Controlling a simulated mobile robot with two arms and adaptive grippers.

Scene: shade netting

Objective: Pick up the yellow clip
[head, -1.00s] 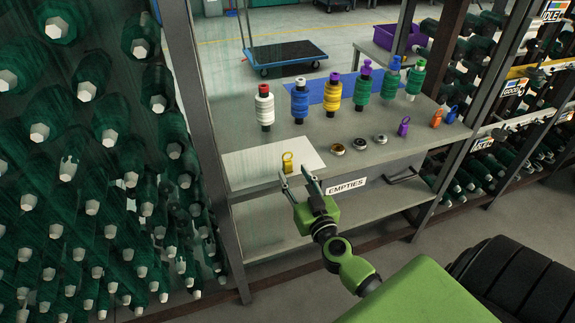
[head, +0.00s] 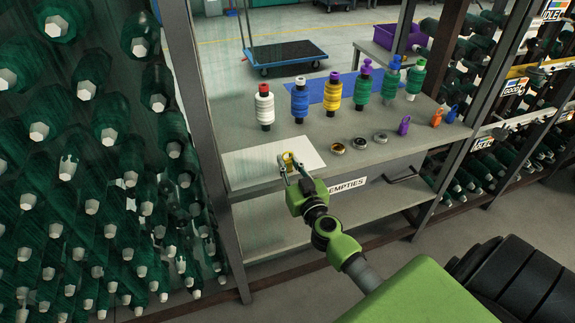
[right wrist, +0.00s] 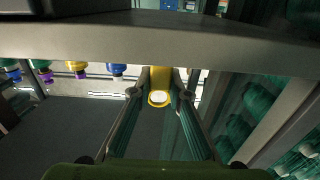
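The yellow clip (head: 289,159) stands at the front edge of the white sheet (head: 250,165) on the grey shelf. My right gripper (head: 290,158) reaches it from the front, with one finger on each side of the clip. In the right wrist view the clip (right wrist: 160,84) sits between the two fingers, its ring end facing the camera. The fingers are spread around it and very close; whether they touch it is hard to see. The gripper partly hides the clip's lower part in the head view. My left gripper is not in view.
Several thread spools, such as the white one (head: 264,107), stand at the back of the shelf. Metal rings (head: 338,147), a purple clip (head: 404,125) and orange clips (head: 436,117) lie to the right. A shelf post (head: 207,120) rises at left.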

